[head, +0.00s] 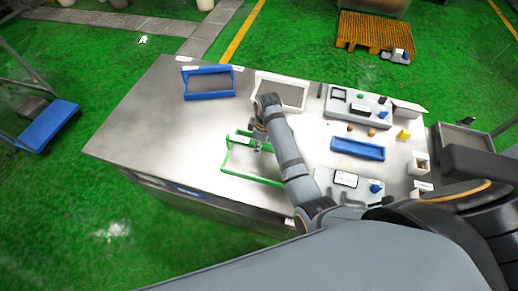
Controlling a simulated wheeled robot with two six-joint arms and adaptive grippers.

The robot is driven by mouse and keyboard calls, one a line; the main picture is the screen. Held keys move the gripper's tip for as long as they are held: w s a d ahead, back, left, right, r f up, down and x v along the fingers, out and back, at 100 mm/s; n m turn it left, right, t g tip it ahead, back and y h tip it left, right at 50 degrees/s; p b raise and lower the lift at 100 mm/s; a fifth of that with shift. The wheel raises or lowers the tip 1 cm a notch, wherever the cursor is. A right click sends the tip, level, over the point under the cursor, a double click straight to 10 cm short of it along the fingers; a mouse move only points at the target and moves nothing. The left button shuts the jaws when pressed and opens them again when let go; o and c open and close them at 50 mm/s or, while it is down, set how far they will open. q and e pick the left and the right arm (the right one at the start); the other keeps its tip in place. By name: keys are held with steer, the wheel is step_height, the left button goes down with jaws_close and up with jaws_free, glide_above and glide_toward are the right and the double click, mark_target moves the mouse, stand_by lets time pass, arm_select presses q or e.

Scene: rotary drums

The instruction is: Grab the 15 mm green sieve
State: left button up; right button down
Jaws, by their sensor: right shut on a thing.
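The green sieve (248,178) is a rectangular green frame on the metal table, left of my right arm. My arm hides part of the right side, and the fingertips are small. I cannot tell whether the sieve rests on the table or is slightly raised. A small white label shows near the sieve's back edge. My left gripper is not in view.
A blue sieve (208,95) and a white sieve (295,96) lie behind. Scales (357,106), a blue tray (358,148) and small items occupy the right side. The table's (150,130) left part is clear.

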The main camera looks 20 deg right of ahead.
steer(key=w+d+r+b, duration=0.3)
steer(key=w+r+b, duration=0.4)
steer(key=w+r, duration=0.4)
steer(key=w, duration=0.2)
steer(key=shift+w+b, duration=0.35)
steer(key=shift+b, duration=0.05)
